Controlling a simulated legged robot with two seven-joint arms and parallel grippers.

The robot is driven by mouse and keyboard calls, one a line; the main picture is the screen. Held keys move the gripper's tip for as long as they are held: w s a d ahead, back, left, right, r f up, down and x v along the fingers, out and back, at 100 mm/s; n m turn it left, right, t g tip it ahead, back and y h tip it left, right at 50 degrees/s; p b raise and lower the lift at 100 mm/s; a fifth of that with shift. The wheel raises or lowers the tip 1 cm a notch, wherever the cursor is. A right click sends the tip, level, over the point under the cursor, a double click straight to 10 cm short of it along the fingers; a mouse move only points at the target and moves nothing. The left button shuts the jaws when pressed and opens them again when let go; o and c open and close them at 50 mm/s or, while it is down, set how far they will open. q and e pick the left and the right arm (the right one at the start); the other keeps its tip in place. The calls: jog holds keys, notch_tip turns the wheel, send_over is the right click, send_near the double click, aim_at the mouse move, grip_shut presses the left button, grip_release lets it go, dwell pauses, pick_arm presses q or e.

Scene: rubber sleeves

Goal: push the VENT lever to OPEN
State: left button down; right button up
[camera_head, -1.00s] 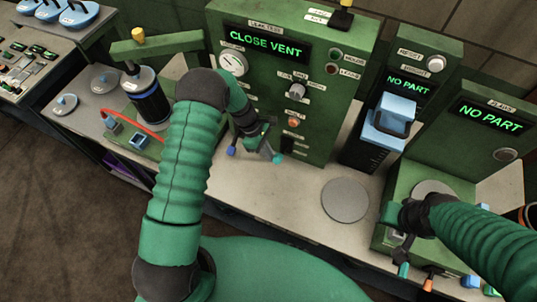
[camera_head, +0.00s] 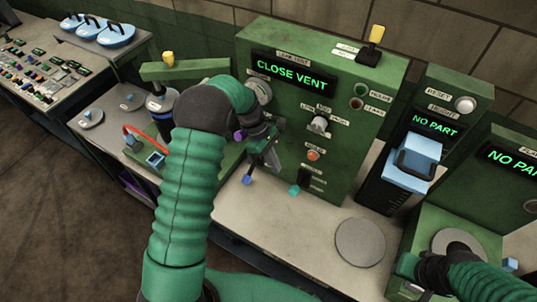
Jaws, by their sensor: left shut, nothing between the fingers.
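The green leak test panel (camera_head: 330,95) shows CLOSE VENT on its lit display. A small lever with a teal tip (camera_head: 294,190) sticks out low on its front, beside small labels (camera_head: 312,176) too small to read. It appears to be the VENT lever; its exact position cannot be read. My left gripper (camera_head: 268,158) is shut and empty in front of the panel, up and left of the teal tip and apart from it. My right gripper (camera_head: 405,290) is at the lower right, with its fingers mostly cut off by the frame.
A blue-tipped part (camera_head: 246,180) and a purple one (camera_head: 238,135) sit close to my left gripper. A round grey disc (camera_head: 360,243) lies on the bench at right. The bench before the panel is clear.

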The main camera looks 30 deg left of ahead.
pick_arm(q)
jog(key=b+v, duration=0.1)
jog(key=v, duration=0.5)
jog(key=shift+a, duration=0.25)
jog(key=shift+r, duration=0.1)
jog(key=s+d+f+m+t+y+b, duration=0.1)
jog(key=s+d+f+m+y+b, duration=0.1)
jog(key=s+f+m+b, duration=0.4)
jog(key=s+d+f+m+t+y+b, duration=0.2)
jog(key=s+d+f+m+y+b, duration=0.1)
jog(key=s+m, duration=0.8)
notch_tip(320, 180, down, 4)
jog(key=d+b, duration=0.1)
jog(key=b, duration=0.1)
jog(key=shift+s+d+r+m+b, duration=0.15)
jog(key=shift+d+m+b, duration=0.2)
jog(key=shift+m, duration=0.05)
